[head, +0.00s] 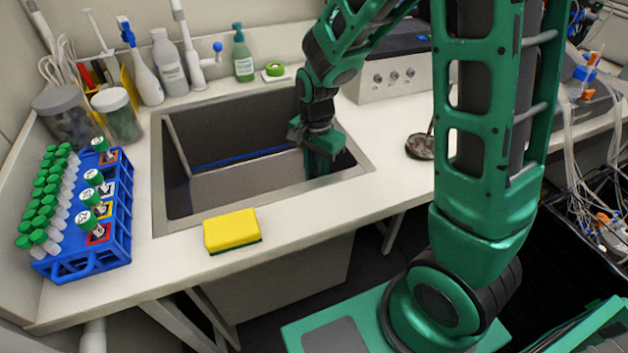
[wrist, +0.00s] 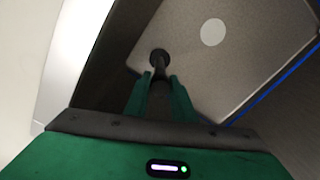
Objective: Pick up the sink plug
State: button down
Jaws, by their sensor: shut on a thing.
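My gripper (head: 318,168) reaches down into the right end of the sink (head: 163,205) in the head view. In the wrist view, the gripper (wrist: 159,80) points at the sink's grey bottom, with its two green fingers close together. The sink plug (wrist: 160,58) shows as a small dark round piece with a stem, held between the fingertips. I cannot tell whether it touches the sink bottom. A pale round spot (wrist: 212,32) lies on the grey bottom beyond it. The plug is hidden in the head view.
A yellow sponge (head: 231,229) lies on the front counter edge. A blue tube rack (head: 118,225) stands at the left. Bottles and a green soap dispenser (head: 243,58) line the back. A grey device (head: 395,78) stands behind right. The sink walls surround my gripper.

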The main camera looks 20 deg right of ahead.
notch_tip(320, 180, up, 27)
jog(key=shift+r, duration=0.15)
dwell(0.4)
jog(key=shift+s, duration=0.1)
